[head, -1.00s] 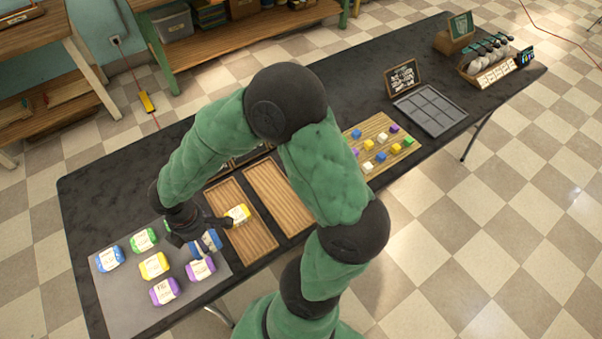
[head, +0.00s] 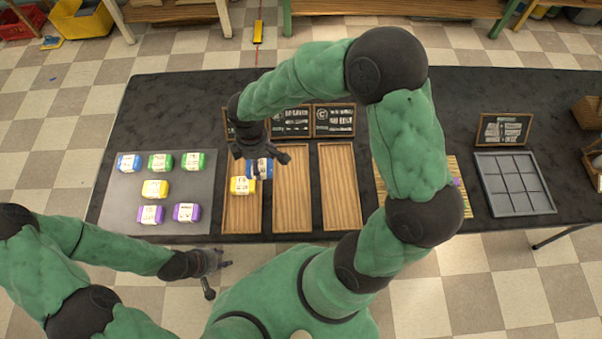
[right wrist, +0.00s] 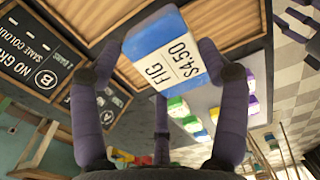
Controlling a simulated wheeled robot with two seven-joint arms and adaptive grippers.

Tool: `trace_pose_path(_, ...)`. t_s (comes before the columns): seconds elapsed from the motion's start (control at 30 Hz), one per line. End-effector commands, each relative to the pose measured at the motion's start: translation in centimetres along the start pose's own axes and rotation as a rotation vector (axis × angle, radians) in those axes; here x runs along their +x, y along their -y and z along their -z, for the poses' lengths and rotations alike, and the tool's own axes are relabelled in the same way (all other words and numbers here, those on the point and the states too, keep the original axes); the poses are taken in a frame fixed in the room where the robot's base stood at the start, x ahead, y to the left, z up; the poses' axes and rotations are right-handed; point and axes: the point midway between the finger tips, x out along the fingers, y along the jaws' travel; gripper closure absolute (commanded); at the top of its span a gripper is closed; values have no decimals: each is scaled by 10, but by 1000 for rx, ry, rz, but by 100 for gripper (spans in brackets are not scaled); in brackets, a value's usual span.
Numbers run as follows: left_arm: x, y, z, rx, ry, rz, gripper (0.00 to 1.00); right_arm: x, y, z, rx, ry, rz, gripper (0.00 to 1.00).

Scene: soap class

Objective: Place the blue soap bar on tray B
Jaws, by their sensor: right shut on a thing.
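The blue soap bar (head: 260,168) is held in my right gripper (head: 262,156), which is shut on it. In the head view it appears over the right part of the left wooden tray (head: 243,217), by the edge of the middle tray. In the right wrist view the blue bar (right wrist: 168,48) sits between the fingers, its label reading FIG $4.50. A sign marked B (right wrist: 47,77) shows there at left. The middle tray (head: 298,200), apparently tray B, is empty. A yellow bar (head: 243,186) lies on the left tray. My left gripper (head: 220,279) is open and empty in front of the table.
A grey mat (head: 128,190) at left holds several green, purple, blue and yellow bars. The right wooden tray (head: 341,200) is empty. Small chalkboard signs (head: 290,121) stand behind the trays.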

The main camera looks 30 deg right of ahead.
Motion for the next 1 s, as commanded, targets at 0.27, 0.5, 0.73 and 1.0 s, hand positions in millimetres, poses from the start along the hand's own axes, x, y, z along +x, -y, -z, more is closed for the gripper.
trace_pose_path(0.27,12,4,1,0,0,0,60,26,-40,-35,8,-1,0,61)
trace_pose_path(0.5,24,9,1,0,0,0,60,55,-74,-65,5,1,3,61)
trace_pose_path(0.73,33,12,1,0,0,0,60,84,-92,-81,3,0,0,61)
trace_pose_path(1.0,37,13,1,0,0,0,60,96,-101,-88,2,0,-1,61)
